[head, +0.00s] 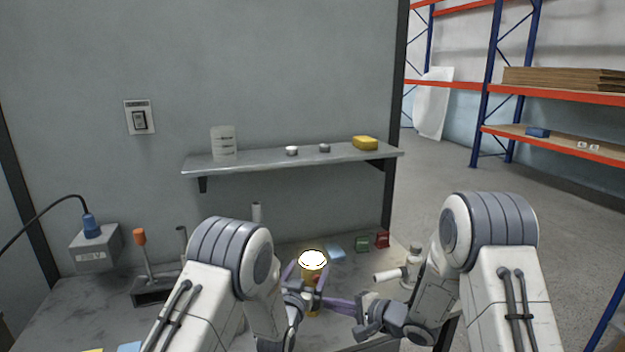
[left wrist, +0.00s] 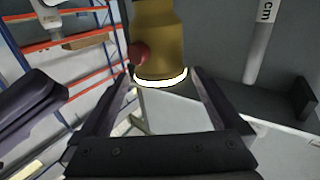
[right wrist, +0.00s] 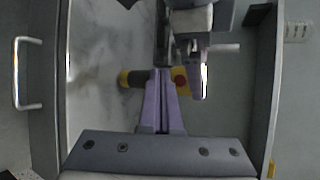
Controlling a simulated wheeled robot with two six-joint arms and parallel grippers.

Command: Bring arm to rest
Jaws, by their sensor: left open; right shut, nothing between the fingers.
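A yellow flashlight (head: 312,275) with a lit white top stands upright on the bench in the head view. The left wrist view shows its yellow body (left wrist: 160,40), glowing rim and a red button. My left gripper (head: 304,279) is open, its fingers on either side of the flashlight near the lit end; whether they touch it is unclear. My right gripper (head: 330,303) is shut and empty, its purple fingertips pointing left close to the flashlight's lower body. In the right wrist view, the shut fingers (right wrist: 161,75) partly cover the flashlight (right wrist: 133,78).
A wall shelf (head: 290,158) holds a white cup, two small knobs and a yellow block. A lever box (head: 152,291) and a socket box stand at left. Red (head: 382,238) and green (head: 362,244) boxes and a white pipe piece (head: 390,274) lie right of the flashlight.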

